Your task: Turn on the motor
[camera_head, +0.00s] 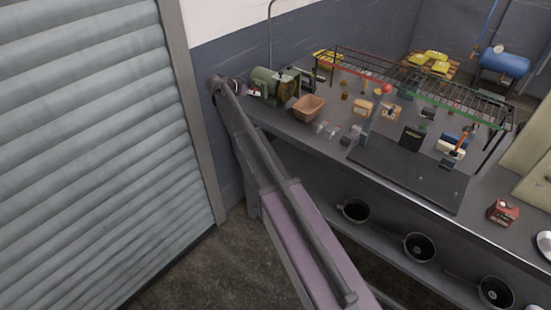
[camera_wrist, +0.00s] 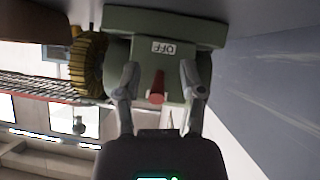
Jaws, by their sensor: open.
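The green motor (camera_head: 263,76) stands on the far left end of the workbench. In the wrist view the motor (camera_wrist: 165,28) fills the upper middle, seen upside down, with a white label reading OFF (camera_wrist: 166,47). A red switch lever (camera_wrist: 157,86) is on its face, below the label in the picture. My gripper (camera_wrist: 159,76) is open, with one finger on each side of the red lever. I cannot tell whether a finger touches it. In the head view my gripper (camera_head: 250,90) is small, at the motor's near left side.
A yellow-brown brush wheel (camera_wrist: 88,62) sits at the motor's side. A wall is close behind the motor, and a roller shutter (camera_head: 85,140) is at left.

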